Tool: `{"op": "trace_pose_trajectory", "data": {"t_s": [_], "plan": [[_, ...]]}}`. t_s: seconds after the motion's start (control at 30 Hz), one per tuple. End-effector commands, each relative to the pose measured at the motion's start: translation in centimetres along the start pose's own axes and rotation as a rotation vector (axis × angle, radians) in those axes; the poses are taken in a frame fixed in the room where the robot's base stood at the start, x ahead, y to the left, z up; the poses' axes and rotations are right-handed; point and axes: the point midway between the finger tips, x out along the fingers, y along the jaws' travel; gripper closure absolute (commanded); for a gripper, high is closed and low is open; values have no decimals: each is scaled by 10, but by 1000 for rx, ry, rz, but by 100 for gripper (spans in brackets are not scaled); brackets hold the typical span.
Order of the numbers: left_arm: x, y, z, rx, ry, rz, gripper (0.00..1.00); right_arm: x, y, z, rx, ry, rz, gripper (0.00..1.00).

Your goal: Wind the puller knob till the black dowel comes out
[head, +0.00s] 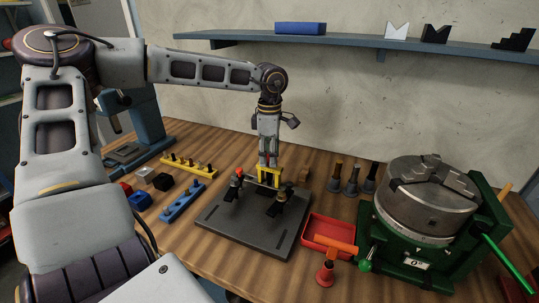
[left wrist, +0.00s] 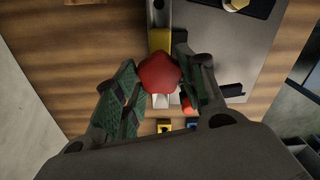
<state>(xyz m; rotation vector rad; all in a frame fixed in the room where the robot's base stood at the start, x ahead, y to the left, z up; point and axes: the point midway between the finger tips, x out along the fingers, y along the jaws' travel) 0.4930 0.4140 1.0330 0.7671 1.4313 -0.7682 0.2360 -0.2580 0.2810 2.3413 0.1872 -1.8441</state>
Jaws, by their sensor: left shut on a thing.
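My left gripper (head: 268,160) reaches down over the dark fixture plate (head: 227,218), at a yellow puller frame (head: 271,180) on the plate's far side. In the left wrist view, the red knob (left wrist: 160,73) sits between the two green-padded fingers of the left gripper (left wrist: 158,88), which is shut on it. Part of the yellow frame (left wrist: 160,40) shows behind the knob. The knob is hidden by the gripper in the head view. I cannot make out the black dowel in either view. My right gripper is not in view.
A red tray (head: 318,242) and a green-based chuck (head: 428,205) are to the right. Yellow (head: 190,165) and blue (head: 182,202) racks lie left. Several dark tool holders (head: 353,181) stand behind.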

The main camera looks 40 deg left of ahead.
Motion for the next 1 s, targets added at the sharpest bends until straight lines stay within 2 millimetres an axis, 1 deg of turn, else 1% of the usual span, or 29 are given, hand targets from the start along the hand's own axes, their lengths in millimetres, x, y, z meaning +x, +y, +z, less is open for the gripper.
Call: {"op": "trace_pose_trajectory", "data": {"t_s": [0.27,0.57,0.8,1.0], "plan": [[-1,1,0,218,-1,3,83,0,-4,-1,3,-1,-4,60],[-1,0,0,454,-1,3,83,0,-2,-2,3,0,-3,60],[-1,0,0,623,0,2,83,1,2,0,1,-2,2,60],[-1,0,0,722,0,2,83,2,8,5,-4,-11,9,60]]}}
